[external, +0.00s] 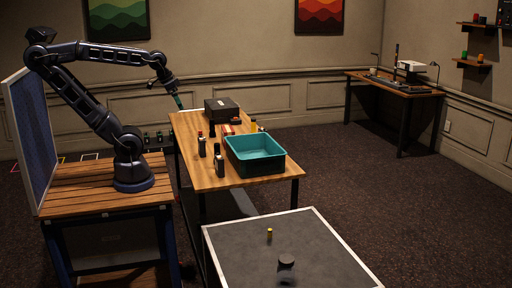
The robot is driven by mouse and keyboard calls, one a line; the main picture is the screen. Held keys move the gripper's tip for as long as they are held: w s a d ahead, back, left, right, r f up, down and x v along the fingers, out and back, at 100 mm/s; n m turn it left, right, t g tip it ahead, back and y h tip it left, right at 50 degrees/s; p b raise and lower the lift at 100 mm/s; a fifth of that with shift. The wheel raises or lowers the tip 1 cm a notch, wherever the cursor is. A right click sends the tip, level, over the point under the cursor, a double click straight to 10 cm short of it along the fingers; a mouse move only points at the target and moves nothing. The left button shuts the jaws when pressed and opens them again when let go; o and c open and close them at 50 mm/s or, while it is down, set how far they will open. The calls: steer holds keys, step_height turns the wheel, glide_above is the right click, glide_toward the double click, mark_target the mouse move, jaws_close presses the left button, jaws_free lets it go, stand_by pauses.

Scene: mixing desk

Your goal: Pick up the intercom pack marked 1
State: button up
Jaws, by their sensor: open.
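My gripper (179,101) is at the end of my raised arm, above the far left corner of the wooden table (207,178). It is open, and I see nothing held in it. Small dark upright items stand on the table: one with a red top (201,146) near the left edge, and one with a pale patch (219,166) beside the teal bin. Any of these may be intercom packs; no number 1 is readable. My gripper is apart from them all.
The open teal bin (258,171) fills the table's near right part. A black case (222,111) stands at its far end, with a red item (227,129) in front. A grey-topped table (245,245) is nearest the camera. A desk (424,92) stands far right. Carpet between is clear.

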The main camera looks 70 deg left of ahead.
steer(key=c, duration=1)
steer(key=shift+o, duration=0.2)
steer(key=shift+w, duration=0.1)
steer(key=n+g+h, duration=0.4)
steer(key=n, duration=1)
glide_above(220, 163)
steer(key=s+a, duration=0.3)
steer(key=a, duration=0.1)
step_height(220, 163, down, 16)
steer(key=f, duration=0.1)
steer(key=w+a+f+n, duration=0.1)
steer(key=f, duration=0.1)
steer(key=w+f+n, duration=0.1)
steer(key=f+n, duration=0.1)
steer(key=f, duration=0.1)
steer(key=w+a+f+n, duration=0.1)
steer(key=f, duration=0.1)
steer(key=shift+w+a+f+n, duration=0.2)
steer(key=shift+a+f+n, duration=0.1)
steer(key=shift+a, duration=0.05)
steer(key=shift+f+h, duration=0.3)
steer(key=shift+s+x, duration=0.15)
steer(key=shift+x, duration=2.45)
steer(key=shift+s+x, duration=0.1)
steer(key=shift+x, duration=2.55)
